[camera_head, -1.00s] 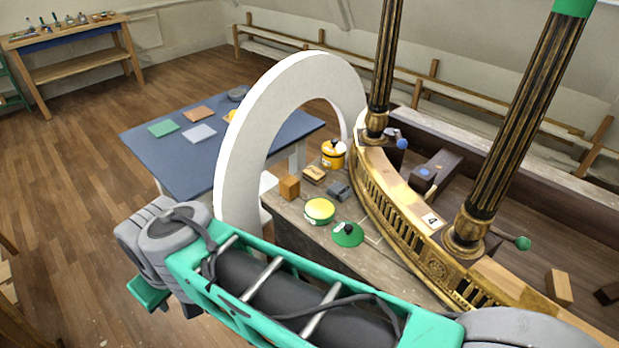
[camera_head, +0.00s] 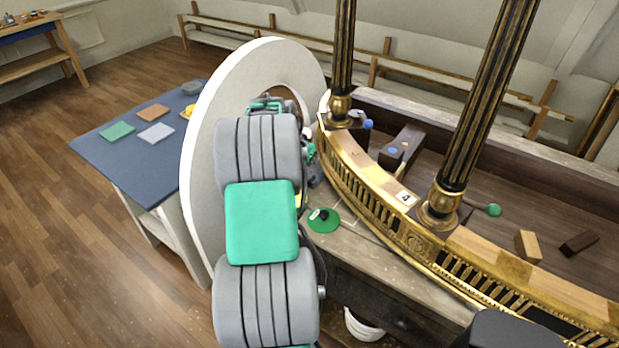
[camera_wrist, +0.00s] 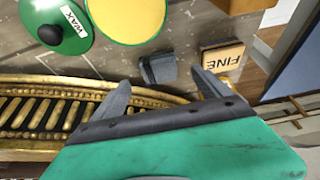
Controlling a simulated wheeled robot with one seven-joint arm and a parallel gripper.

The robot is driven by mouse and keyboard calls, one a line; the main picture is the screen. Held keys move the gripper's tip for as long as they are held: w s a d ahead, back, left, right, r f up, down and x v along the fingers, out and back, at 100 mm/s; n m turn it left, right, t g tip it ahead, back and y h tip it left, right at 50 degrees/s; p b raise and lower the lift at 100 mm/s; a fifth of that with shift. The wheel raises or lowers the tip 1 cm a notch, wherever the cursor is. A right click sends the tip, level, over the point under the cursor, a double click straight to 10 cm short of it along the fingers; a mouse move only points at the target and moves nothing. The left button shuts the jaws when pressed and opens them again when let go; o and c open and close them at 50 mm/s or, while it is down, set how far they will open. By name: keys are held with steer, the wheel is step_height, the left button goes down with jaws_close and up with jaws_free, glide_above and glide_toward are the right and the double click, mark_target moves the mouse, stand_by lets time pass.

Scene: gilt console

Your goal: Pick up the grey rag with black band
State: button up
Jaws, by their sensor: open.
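The grey rag (camera_wrist: 158,68) is a small folded dark grey bundle lying on the worn wooden bench top, in the middle of the wrist view. A darker strip shows on it, but the band is hard to make out. My gripper (camera_wrist: 160,82) is open, with one finger to the left of the rag and one to the right in the picture. The jaws are empty, and the height of the fingertips above the bench is hard to tell. In the head view my arm hides the gripper and most or all of the rag.
A block marked FINE (camera_wrist: 222,56) lies close by the right finger. A green WAX lid (camera_wrist: 62,28) and a yellow-topped tin (camera_wrist: 127,18) lie at upper left. The gilt console edge (camera_wrist: 40,118) runs alongside. A white ring (camera_head: 200,165) stands close beside my arm.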

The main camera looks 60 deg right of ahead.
mark_target(309, 175)
steer(key=p+x, duration=0.1)
steer(key=x, duration=0.4)
steer(key=shift+s+d+p, duration=0.1)
steer(key=shift+d+p, duration=0.05)
steer(key=shift+p, duration=0.2)
steer(key=shift+c, duration=0.4)
steer(key=c, duration=1.3)
